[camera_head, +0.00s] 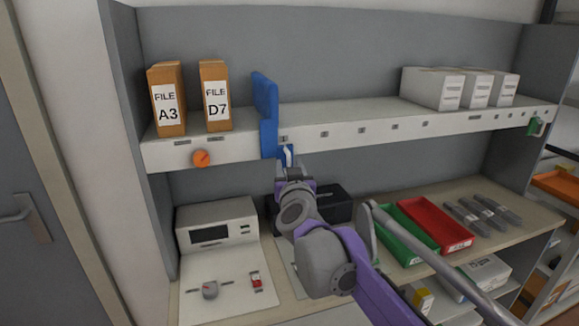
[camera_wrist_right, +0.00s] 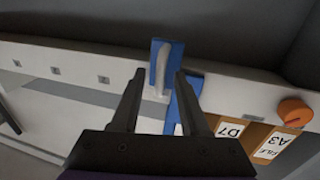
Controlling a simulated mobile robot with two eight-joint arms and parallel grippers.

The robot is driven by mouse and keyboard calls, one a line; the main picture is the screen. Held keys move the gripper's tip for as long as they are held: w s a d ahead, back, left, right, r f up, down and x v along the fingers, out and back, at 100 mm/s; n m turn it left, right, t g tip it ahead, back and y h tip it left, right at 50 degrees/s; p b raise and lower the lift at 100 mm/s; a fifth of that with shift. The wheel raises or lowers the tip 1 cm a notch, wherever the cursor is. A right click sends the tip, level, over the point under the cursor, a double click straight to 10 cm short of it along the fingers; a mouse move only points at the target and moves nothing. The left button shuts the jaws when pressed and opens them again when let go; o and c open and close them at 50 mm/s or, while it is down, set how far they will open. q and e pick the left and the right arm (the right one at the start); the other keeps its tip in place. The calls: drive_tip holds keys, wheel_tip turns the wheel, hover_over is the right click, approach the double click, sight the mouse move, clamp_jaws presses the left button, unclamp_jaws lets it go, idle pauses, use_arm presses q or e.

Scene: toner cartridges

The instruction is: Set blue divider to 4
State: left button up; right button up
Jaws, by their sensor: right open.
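The blue divider (camera_head: 267,105) stands upright on the upper shelf, right of the D7 file box. Its lower blue part hangs over the shelf's front edge, by the leftmost of a row of small labels (camera_head: 284,139). In the right wrist view the blue divider (camera_wrist_right: 176,50) carries a pale upright handle (camera_wrist_right: 162,68). My right gripper (camera_wrist_right: 158,78) is open, with the handle between its two fingers and a gap visible on each side. In the head view the right gripper (camera_head: 286,160) is at the divider's lower front, partly hidden by my wrist. Label numbers are too small to read.
File boxes A3 (camera_head: 167,100) and D7 (camera_head: 215,97) stand left of the divider, above an orange knob (camera_head: 201,158). White boxes (camera_head: 433,88) stand at the shelf's right. The shelf between is bare. Below are a grey device (camera_head: 218,225), green (camera_head: 405,240) and red (camera_head: 436,222) trays.

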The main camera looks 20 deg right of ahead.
clamp_jaws()
idle(1.4)
